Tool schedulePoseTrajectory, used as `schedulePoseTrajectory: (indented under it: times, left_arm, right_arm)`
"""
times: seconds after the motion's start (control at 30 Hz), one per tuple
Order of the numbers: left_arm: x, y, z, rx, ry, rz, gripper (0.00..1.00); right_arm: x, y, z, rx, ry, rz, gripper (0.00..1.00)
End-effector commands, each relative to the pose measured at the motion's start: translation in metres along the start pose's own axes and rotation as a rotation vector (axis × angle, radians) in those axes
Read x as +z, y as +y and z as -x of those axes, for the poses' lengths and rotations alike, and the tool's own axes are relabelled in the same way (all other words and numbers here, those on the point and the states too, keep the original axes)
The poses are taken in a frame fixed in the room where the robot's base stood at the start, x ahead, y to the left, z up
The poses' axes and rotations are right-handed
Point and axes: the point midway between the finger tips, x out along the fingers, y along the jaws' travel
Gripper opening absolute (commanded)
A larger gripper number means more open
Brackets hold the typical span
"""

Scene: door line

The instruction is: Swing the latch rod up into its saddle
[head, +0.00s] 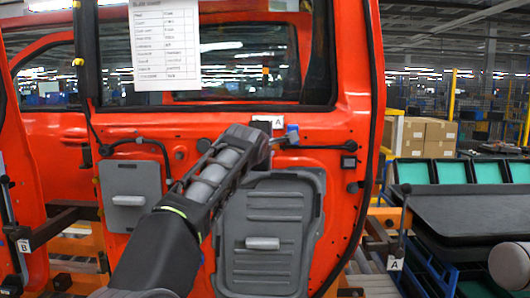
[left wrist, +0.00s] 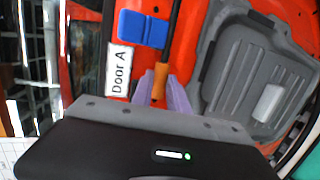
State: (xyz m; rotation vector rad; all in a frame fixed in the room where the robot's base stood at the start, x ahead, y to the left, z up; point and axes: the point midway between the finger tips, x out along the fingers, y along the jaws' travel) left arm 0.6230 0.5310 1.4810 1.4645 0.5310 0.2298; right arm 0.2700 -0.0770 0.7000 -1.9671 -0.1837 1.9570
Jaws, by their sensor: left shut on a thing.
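My left gripper (head: 272,143) reaches up to the red door from the lower left. In the left wrist view its purple fingers (left wrist: 160,92) are shut on the orange grip (left wrist: 160,76) at the end of the dark latch rod (left wrist: 174,22). In the head view the rod (head: 318,147) runs nearly level from the gripper to a black mount (head: 349,147) at the right. The blue saddle (head: 292,132) sits just above the rod; it also shows in the left wrist view (left wrist: 141,28), close beside the rod. The rod appears outside it; contact is unclear. My right gripper is out of view.
The red door (head: 350,90) carries a "Door A" label (left wrist: 120,70) by the saddle. A large grey panel (head: 300,215) lies below the rod and a smaller one (head: 120,180) to the left. A paper sheet (head: 165,45) hangs above. Black-framed trays (head: 450,172) stand right.

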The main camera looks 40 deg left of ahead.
Motion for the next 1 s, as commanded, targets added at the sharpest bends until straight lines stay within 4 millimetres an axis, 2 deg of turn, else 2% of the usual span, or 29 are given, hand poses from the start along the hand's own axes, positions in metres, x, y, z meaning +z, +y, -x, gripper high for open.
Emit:
schedulePoseTrajectory:
  times: [0.2, 0.23, 0.47, 0.77, 1.0]
  left_arm:
    - [0.000, 0.005, 0.001, 0.013, -0.001, -0.003, 0.00]
    - [0.000, 0.005, 0.001, 0.013, -0.002, -0.003, 0.22]
    - [0.000, 0.004, 0.001, 0.010, -0.002, -0.001, 0.41]
    - [0.000, 0.002, 0.002, 0.008, -0.002, -0.001, 0.41]
    - [0.001, -0.003, 0.022, 0.010, -0.006, 0.002, 0.41]
  right_arm:
    - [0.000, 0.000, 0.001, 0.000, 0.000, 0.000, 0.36]
    - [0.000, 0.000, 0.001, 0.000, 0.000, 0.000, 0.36]
    - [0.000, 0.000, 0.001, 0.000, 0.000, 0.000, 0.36]
    - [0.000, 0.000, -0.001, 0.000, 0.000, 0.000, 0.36]
    - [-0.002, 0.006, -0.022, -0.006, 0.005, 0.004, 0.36]
